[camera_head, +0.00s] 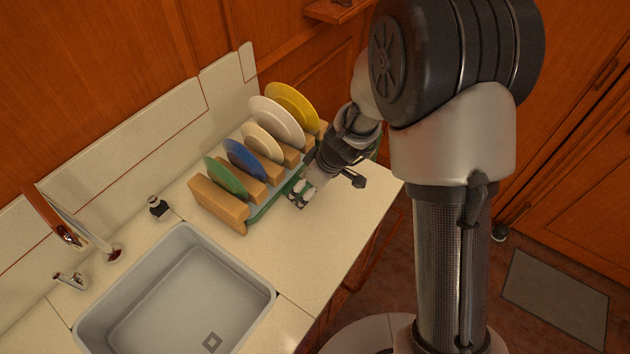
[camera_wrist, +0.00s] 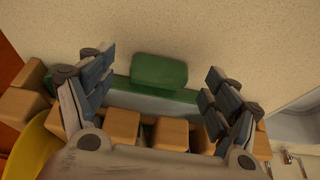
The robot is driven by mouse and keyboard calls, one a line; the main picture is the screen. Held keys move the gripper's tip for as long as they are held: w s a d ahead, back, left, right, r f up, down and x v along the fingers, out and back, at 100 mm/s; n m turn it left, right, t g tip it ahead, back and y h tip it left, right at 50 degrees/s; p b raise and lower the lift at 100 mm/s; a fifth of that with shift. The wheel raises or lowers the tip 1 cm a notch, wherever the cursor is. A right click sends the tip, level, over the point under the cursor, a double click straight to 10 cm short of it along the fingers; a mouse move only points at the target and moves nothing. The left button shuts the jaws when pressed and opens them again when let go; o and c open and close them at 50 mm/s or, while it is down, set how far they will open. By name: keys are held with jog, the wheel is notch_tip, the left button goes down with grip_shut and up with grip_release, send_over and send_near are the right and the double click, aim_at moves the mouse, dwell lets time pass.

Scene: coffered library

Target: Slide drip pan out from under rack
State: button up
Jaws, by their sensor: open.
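The green drip pan (camera_head: 262,207) lies on the counter under the wooden dish rack (camera_head: 217,203), its front edge showing along the rack's near side. In the wrist view, the pan's green tab (camera_wrist: 158,72) sticks out from the rack onto bare counter. My gripper (camera_head: 327,188) is at the rack's near side, pointing down. In the wrist view, my open gripper (camera_wrist: 159,66) has one finger on each side of the tab, with gaps between. It holds nothing. In the head view my gripper hides part of the pan, including the tab; most of the pan is under the rack.
Green (camera_head: 227,177), blue (camera_head: 246,160), cream (camera_head: 262,142), white (camera_head: 277,122) and yellow (camera_head: 292,105) plates stand in the rack. A sink (camera_head: 180,300) lies to the left, with a faucet (camera_head: 75,225) behind. The counter (camera_head: 335,235) in front of the rack is clear up to its edge.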

jog(key=shift+x, duration=0.9)
jog(key=c, duration=1.3)
